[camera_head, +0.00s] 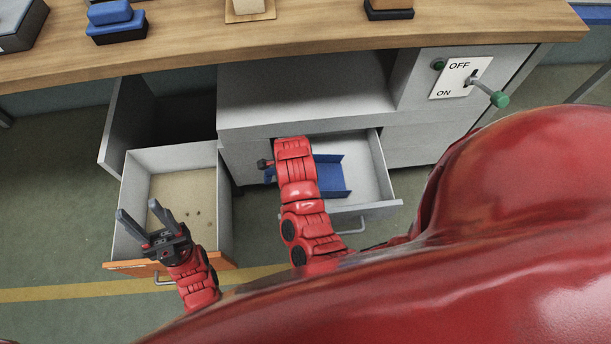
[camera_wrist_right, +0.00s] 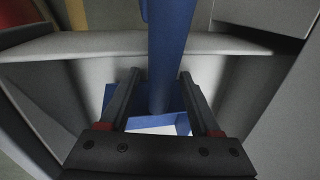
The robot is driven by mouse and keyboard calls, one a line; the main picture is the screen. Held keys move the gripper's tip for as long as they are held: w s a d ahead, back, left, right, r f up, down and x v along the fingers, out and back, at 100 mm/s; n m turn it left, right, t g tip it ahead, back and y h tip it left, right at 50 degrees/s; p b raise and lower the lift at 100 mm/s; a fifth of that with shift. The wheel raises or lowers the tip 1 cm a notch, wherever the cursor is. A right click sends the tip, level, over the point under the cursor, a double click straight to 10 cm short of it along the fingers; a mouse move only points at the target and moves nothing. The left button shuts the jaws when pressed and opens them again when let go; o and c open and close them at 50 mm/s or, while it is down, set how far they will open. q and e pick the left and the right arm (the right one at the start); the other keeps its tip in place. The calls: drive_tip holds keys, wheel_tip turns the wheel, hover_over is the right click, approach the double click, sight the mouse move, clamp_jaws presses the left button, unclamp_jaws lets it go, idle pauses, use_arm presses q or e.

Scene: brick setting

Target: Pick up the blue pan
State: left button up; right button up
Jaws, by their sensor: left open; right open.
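The blue pan (camera_head: 332,174) lies in the pale right-hand drawer (camera_head: 372,168), partly hidden behind my right arm in the head view. In the right wrist view, the blue pan (camera_wrist_right: 180,125) shows a long upright bar, seemingly its handle, running between the fingers. My right gripper (camera_wrist_right: 160,76) is open, with one finger on each side of this bar; I cannot tell whether they touch it. Its fingers are hidden in the head view. My left gripper (camera_head: 138,211) is open and empty, over the front of the left drawer (camera_head: 128,200).
The left drawer is open and has a sandy bottom with small dark spots. A wooden worktop (camera_head: 300,38) runs above, with a blue block (camera_head: 112,14) at its left. A switch panel (camera_head: 460,78) with a green-tipped lever (camera_head: 498,98) is on the grey cabinet (camera_head: 300,92).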

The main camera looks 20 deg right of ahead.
drive_tip(key=shift+f, duration=0.45)
clamp_jaws()
